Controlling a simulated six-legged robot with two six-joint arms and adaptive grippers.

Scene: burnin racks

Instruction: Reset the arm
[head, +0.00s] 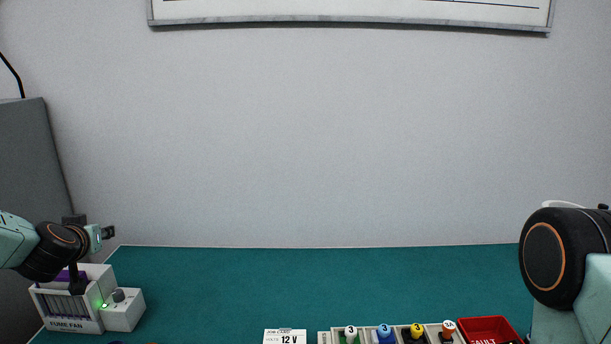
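My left arm enters at the left edge, in front of the fume fan. Dark parts at its end (77,280) hang before the fan; I cannot make out two separate fingers or whether they are open. My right arm stands at the right edge, showing a large black joint with an orange ring and a pale teal link. Its gripper is out of the picture.
A white fume fan (68,325) with a green light and knob box (123,312) stands at the mat's left. Along the front edge are a "12 V" card (286,337), numbered coloured pieces in a rack (384,331) and a red fault bin (484,324). The green mat's (310,285) middle is clear.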

